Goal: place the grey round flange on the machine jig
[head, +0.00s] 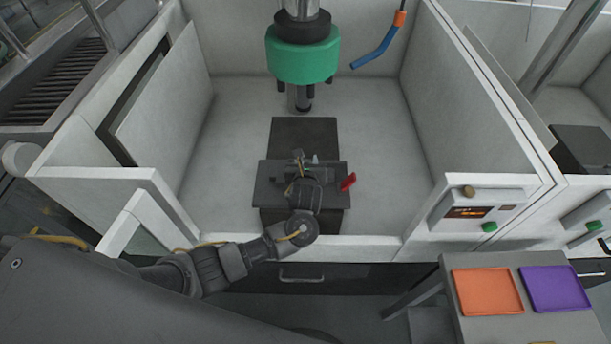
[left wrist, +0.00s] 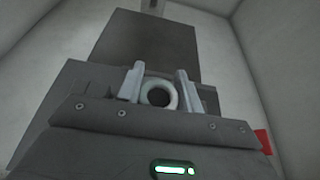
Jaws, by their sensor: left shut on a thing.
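The grey round flange (left wrist: 159,94) shows in the left wrist view as a ring with a dark hole, between the two fingers. My left gripper (left wrist: 160,88) is shut on it. In the head view my left gripper (head: 300,162) is over the machine jig (head: 262,190), a dark grey block inside the white enclosure. The jig also shows in the left wrist view (left wrist: 82,75) behind the fingers. My wrist hides the flange and the jig's middle in the head view. I cannot tell whether the flange touches the jig. My right gripper is not in view.
A green machine head (head: 303,55) hangs above the back of the jig. Orange (head: 487,291) and purple (head: 555,288) trays lie on a grey table at the lower right.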

